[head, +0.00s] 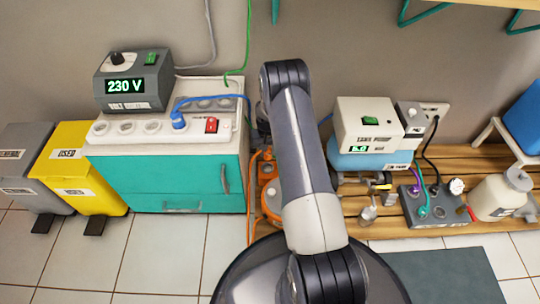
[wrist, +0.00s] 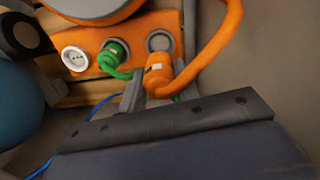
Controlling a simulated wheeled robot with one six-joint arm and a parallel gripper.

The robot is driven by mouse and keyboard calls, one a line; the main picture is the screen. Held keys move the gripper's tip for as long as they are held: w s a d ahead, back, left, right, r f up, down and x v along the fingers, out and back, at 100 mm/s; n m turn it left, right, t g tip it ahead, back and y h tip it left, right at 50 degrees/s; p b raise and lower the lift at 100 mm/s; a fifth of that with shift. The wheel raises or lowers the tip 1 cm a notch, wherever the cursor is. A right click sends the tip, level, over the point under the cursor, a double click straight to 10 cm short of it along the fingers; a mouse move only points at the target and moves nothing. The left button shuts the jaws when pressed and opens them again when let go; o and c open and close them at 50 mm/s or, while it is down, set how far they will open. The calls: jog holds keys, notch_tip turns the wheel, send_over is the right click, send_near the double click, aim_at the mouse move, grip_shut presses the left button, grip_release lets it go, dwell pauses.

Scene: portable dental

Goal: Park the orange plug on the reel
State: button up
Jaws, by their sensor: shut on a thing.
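The orange plug (wrist: 158,76) shows in the middle of the wrist view, with a thick orange cable arching up to the right. My gripper (wrist: 152,90) is shut on the plug; its jaws are largely hidden behind the dark bar of the gripper body. The orange reel (wrist: 188,22) is just beyond. Its face has a white socket (wrist: 75,58), a green plug (wrist: 113,53) and a round grey socket (wrist: 160,42). The orange plug overlaps the area just below the grey socket; I cannot tell if they touch. In the head view my arm hides the gripper and most of the reel (head: 270,200).
A teal cabinet (head: 170,185) with a socket panel and a 230 V unit (head: 133,82) stands left of the reel. A blue-and-white pump (head: 368,135) and a grey socket box (head: 425,207) are on the wooden slatted platform (head: 390,230) to the right. A blue cable (wrist: 42,168) lies low in the wrist view.

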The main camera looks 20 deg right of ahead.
jog(key=shift+f+b, duration=1.55)
jog(key=shift+f, duration=1.35)
jog(key=shift+f, duration=0.95)
jog(key=o, duration=1.1)
notch_tip(320, 180, up, 11)
jog(key=p, duration=0.4)
jog(key=shift+f+p, duration=0.1)
jog(key=shift+p, duration=0.2)
jog(key=shift+f+b, duration=2.3)
jog(key=shift+f, duration=2.8)
